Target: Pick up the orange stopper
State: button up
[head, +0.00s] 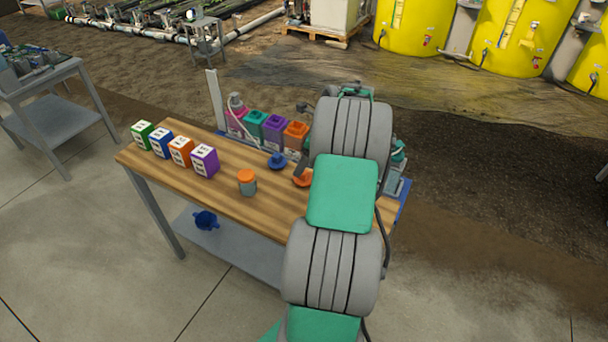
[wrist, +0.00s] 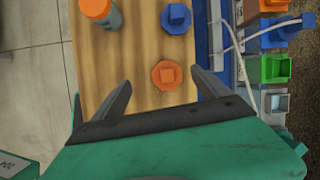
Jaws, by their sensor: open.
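The orange stopper (wrist: 168,75) lies on the wooden bench top, a flanged disc with a square knob facing up. In the head view the orange stopper (head: 301,179) is partly hidden behind my arm. My gripper (wrist: 159,77) is open and empty, its two dark fingers spread. In the wrist view the stopper appears between and just beyond the fingertips, nearer the right one. I see no contact, and the height gap cannot be told.
A blue stopper (wrist: 176,18) and a grey jar with an orange lid (head: 247,182) stand nearby on the bench (head: 215,195). Labelled boxes (head: 180,151) line its left end. Coloured open-topped units (head: 273,128) with cables run along the back edge.

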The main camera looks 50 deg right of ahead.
aim_at(304, 173)
jog(key=shift+s+d+f+m, duration=0.2)
jog(key=shift+d+f+m, duration=0.2)
jog(key=shift+d+f, duration=0.15)
jog(key=shift+s+d+f+m, duration=0.2)
jog(key=shift+d+f+m, duration=0.2)
jog(key=shift+d+f, duration=0.1)
jog(key=x, duration=0.4)
jog(key=p+x, duration=0.1)
jog(key=x, duration=0.1)
jog(key=shift+w+a+f, duration=0.2)
jog(key=shift+a+f, duration=0.1)
jog(key=c, duration=1.4)
jog(key=shift+r, duration=0.1)
